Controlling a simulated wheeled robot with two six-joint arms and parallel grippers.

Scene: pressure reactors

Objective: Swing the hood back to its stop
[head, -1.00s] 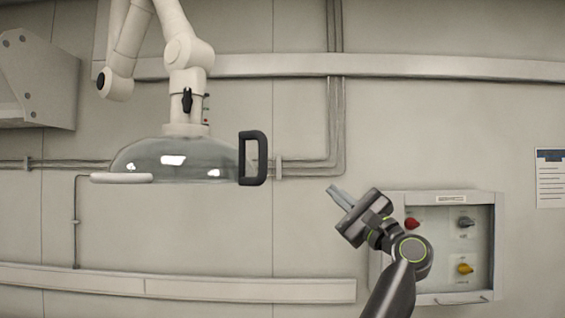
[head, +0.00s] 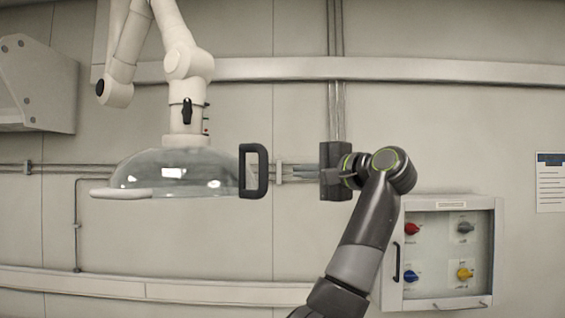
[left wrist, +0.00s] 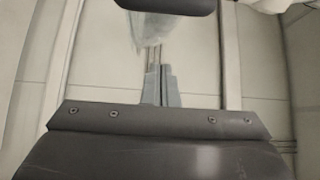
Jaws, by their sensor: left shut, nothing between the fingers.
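The hood (head: 165,172) is a clear dome with a pale front rim, hanging from a white jointed arm (head: 186,65) at the left of the head view. A black D-shaped handle (head: 263,171) is on its right side. My left gripper (head: 298,171) is right of the handle at about its height, fingers pointing left at it, shut and empty. A gap shows between fingertips and handle. In the left wrist view the shut fingers (left wrist: 158,80) point up toward the clear hood (left wrist: 152,30) and the dark handle (left wrist: 165,4). My right gripper is not in view.
A wall box (head: 440,204) with red, grey, blue and yellow knobs is at the lower right, partly behind my left arm. Pipes and a rail (head: 450,69) run along the wall. A bracket (head: 30,85) juts from the left wall. The space below the hood looks clear.

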